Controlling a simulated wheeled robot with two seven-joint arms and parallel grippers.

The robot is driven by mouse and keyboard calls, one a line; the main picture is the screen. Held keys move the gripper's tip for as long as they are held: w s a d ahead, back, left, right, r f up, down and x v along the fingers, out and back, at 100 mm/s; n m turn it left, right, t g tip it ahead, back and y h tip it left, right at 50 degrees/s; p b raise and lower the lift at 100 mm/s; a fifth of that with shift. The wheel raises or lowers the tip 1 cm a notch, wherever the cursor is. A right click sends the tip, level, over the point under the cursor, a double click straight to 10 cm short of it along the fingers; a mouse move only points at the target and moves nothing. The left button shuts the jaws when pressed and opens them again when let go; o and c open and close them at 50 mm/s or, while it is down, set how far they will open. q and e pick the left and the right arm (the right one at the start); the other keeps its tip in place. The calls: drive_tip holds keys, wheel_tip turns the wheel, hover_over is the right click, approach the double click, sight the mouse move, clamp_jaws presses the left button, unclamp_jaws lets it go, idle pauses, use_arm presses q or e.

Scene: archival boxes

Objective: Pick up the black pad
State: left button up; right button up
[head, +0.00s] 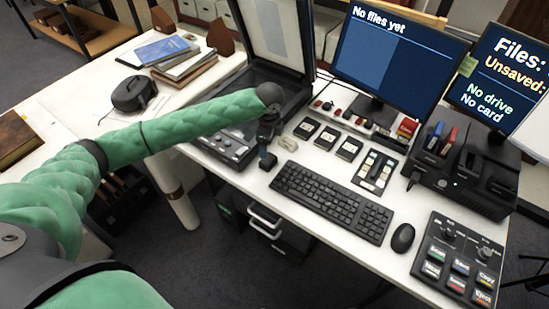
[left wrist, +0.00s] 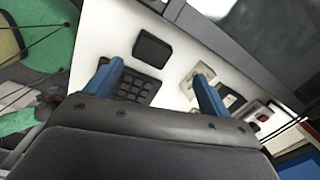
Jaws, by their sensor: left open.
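A small plain black pad (left wrist: 152,48) with rounded corners lies flat on the white desktop in the left wrist view, ahead of my left gripper (left wrist: 158,88) and apart from it. My left gripper is open, with its two blue fingers spread and nothing held between them. In the head view my left gripper (head: 268,150) points down over the desk, just left of the keyboard. I cannot make out the plain pad there; the gripper may hide it. My right gripper is not seen.
The keyboard (head: 333,200) and mouse (head: 403,238) lie in front of two monitors (head: 392,60). A beige block (head: 287,144) lies close beside my left gripper. A scanner with its lid raised (head: 230,147) stands at left. A button console (head: 460,258) sits at the right front.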

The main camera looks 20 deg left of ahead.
sight(268, 159)
use_arm(q)
drive_tip(key=shift+d+f+m, duration=0.15)
drive_tip(key=shift+d+m, duration=0.1)
drive_tip(key=shift+m, duration=0.15)
drive_tip(key=shift+s+d+m+g, duration=0.2)
drive_tip(key=shift+d+m+g, duration=0.1)
drive_tip(key=shift+m, duration=0.1)
drive_tip(key=shift+s+a+m, duration=0.25)
drive_tip(key=shift+m, duration=0.35)
drive_tip(key=shift+w+d+f+m, duration=0.1)
drive_tip(key=shift+m, duration=0.2)
drive_tip(key=shift+d+f, duration=0.1)
drive_tip(key=shift+f, duration=0.25)
drive_tip(key=shift+f+p, duration=0.45)
drive_tip(key=shift+f, duration=0.3)
drive_tip(key=shift+a+f+p, duration=0.3)
drive_tip(key=shift+f, duration=0.1)
drive_tip(key=f, duration=0.1)
drive_tip(key=f+p, duration=0.1)
drive_tip(key=f, duration=0.1)
drive_tip(key=shift+a+f+p, duration=0.2)
drive_tip(key=shift+a+p, duration=0.05)
drive_tip(key=shift+p, duration=0.15)
drive_tip(key=shift+f, duration=0.55)
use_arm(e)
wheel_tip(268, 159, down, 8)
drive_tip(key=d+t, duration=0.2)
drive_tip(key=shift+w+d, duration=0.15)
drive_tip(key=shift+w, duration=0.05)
